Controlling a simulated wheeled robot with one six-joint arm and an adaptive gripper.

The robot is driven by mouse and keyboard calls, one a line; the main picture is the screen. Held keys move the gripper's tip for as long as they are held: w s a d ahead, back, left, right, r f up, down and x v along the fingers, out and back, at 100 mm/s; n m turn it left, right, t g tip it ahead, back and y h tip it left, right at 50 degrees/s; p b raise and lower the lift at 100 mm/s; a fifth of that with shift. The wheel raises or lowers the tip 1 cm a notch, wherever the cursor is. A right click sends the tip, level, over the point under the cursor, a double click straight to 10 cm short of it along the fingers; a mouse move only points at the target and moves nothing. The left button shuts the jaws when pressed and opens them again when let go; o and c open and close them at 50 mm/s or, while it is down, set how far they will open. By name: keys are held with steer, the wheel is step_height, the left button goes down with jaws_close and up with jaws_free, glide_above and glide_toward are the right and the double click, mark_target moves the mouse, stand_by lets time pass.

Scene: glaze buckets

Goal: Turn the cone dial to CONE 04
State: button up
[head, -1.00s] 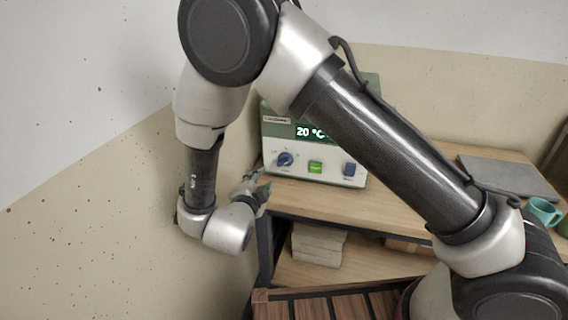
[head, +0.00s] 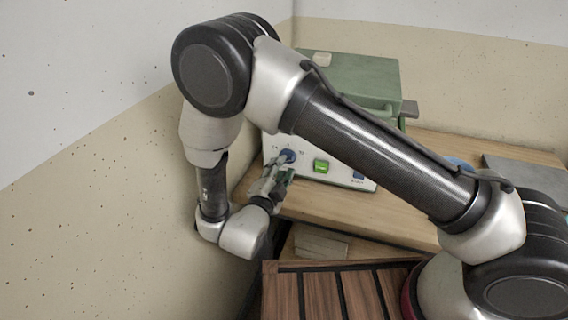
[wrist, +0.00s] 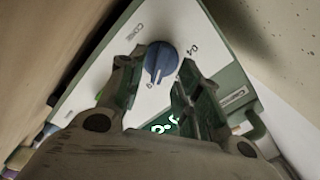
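The blue cone dial (head: 287,156) is on the white front panel of the kiln controller (head: 355,78). In the wrist view the dial (wrist: 160,60) shows a white pointer line aimed at a small mark at its lower edge, away from the printed "04" (wrist: 193,50) at upper right. "CONE" is printed at upper left. My gripper (wrist: 157,68) is open, its fingers spread to either side of the dial. In the head view my gripper (head: 276,180) is just in front of the dial; whether it touches the dial, I cannot tell.
The controller stands on a wooden table (head: 350,212). A grey slab (head: 525,176) lies at the right. The wall is close on the left.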

mark_target(291, 155)
steer(key=shift+x, duration=1.4)
jaws_close()
